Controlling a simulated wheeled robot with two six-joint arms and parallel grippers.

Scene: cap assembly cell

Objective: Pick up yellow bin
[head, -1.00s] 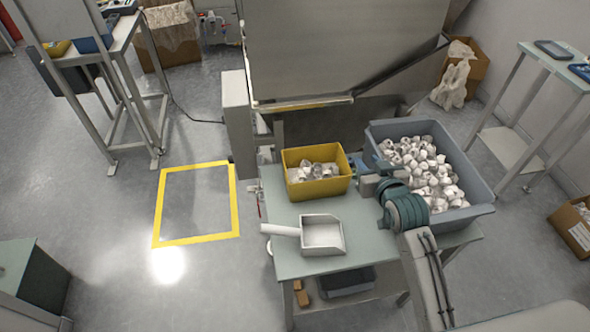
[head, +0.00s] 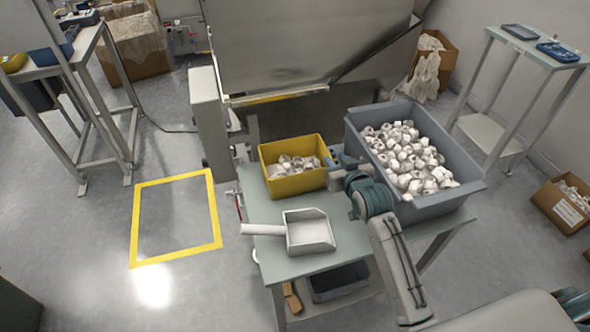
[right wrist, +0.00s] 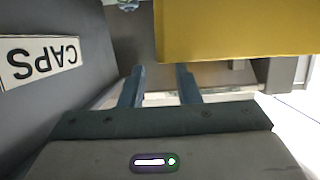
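The yellow bin (head: 292,184) stands on the table, with several white caps in it. My right gripper (head: 334,169) is at the right side of the bin, between it and the grey-blue bin of caps. In the right wrist view the right gripper (right wrist: 161,74) has its two fingers apart with nothing between them. The yellow bin's wall (right wrist: 240,30) fills the upper right of that view, just beyond the fingertips. I cannot tell whether a finger touches it. My left gripper is not in view.
The grey-blue bin (head: 462,194) full of white caps stands close on the right; its CAPS label (right wrist: 40,62) shows in the wrist view. A white scoop (head: 309,232) lies on the table (head: 270,268) in front. A large metal machine (head: 300,45) stands behind. A yellow floor square (head: 177,258) is empty.

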